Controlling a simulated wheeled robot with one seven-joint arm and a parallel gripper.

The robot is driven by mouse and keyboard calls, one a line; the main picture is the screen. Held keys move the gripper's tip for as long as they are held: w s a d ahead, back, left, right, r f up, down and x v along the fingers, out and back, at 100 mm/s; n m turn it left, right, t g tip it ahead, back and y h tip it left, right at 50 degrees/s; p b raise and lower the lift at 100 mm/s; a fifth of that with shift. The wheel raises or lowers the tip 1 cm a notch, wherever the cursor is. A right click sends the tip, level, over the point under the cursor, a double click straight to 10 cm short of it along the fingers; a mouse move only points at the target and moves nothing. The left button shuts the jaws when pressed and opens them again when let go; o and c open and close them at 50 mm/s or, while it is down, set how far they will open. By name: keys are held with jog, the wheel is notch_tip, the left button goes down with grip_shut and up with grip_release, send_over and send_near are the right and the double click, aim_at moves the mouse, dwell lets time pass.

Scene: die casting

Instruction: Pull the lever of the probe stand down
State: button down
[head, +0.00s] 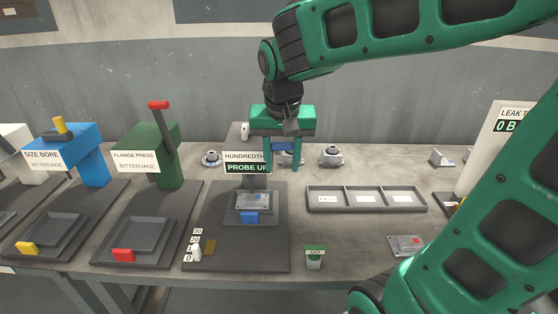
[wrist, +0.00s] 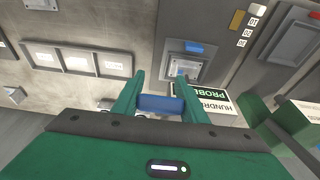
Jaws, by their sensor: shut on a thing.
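The probe stand (head: 205,225) stands on the bench at the middle, with a dark base and a sign (head: 245,167) reading "PROBE UP". A grey metal part (head: 240,205) lies on its raised plate, with a blue block at the plate's front. My gripper (head: 282,160) is behind and right of the sign, pointing down. Its fingers are shut on a blue bar, the lever's handle (head: 283,147), which also shows between the fingers in the wrist view (wrist: 161,104). The rest of the lever is hidden behind the sign and gripper.
The green flange press (head: 168,140) with its red-topped lever stands to the left, the blue size bore stand (head: 90,150) beyond it. A three-compartment tray (head: 365,209) lies to the right. A green-topped "GO" container (head: 314,260) and a grey part (head: 405,245) are at the front.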

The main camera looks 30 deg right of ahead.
aim_at(282, 147)
jog(key=shift+w, duration=0.15)
dwell(0.4)
jog(key=c, duration=1.1)
grip_release()
jog(key=shift+w, duration=0.1)
jog(key=v, duration=1)
jog(key=shift+r, duration=0.3)
